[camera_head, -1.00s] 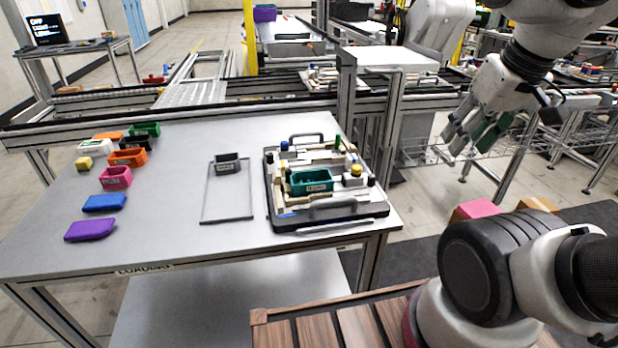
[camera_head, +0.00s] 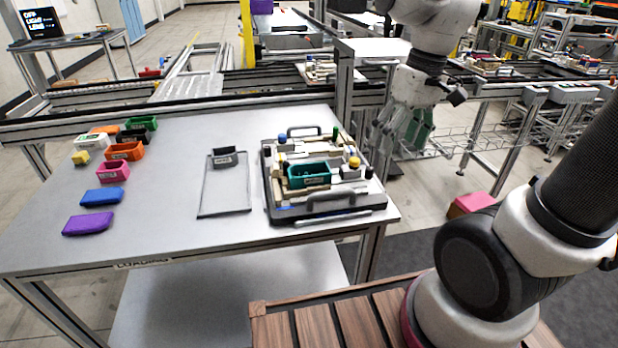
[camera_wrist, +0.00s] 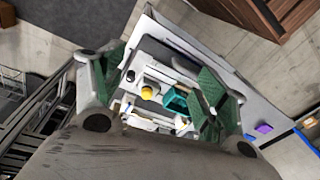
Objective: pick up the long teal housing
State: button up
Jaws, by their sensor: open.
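The long teal housing (camera_head: 309,175) is an open-topped box with a label on its front. It sits in the fixture on the black pallet (camera_head: 330,211), near the right end of the grey table. In the wrist view the teal housing (camera_wrist: 176,100) shows between my fingers, well beyond them. My gripper (camera_head: 408,127) hangs in the air to the right of the pallet and higher than it, with green finger pads. In the wrist view my gripper (camera_wrist: 160,85) has its fingers wide apart with nothing between them.
A clear tray outline (camera_head: 224,190) with a small dark housing (camera_head: 223,157) lies left of the pallet. Coloured housings such as a pink one (camera_head: 113,172), and blue (camera_head: 102,196) and purple (camera_head: 88,224) pieces, stand at the left. A metal post and shelf (camera_head: 375,50) rise behind the pallet.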

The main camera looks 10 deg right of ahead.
aim_at(311, 167)
jog(key=w+a+f+n+y, duration=0.2)
jog(key=w+a+n, duration=0.4)
jog(key=n, duration=0.1)
jog(key=w+a+f+n+y, duration=0.1)
jog(key=w+a+f+n, duration=0.2)
jog(key=w+a+n, duration=0.35)
jog(key=shift+n, duration=0.75)
jog(key=shift+s+a+f, duration=0.25)
jog(key=shift+a+f, duration=0.2)
jog(key=shift+f, duration=0.65)
jog(key=shift+s+a+f, duration=0.3)
jog(key=shift+a+f, duration=0.2)
jog(key=shift+f, duration=0.6)
jog(key=shift+s+a+f, duration=0.25)
jog(key=shift+a+f, duration=0.2)
jog(key=shift+f, duration=0.65)
jog(key=shift+f, duration=0.25)
jog(key=c, duration=1.2)
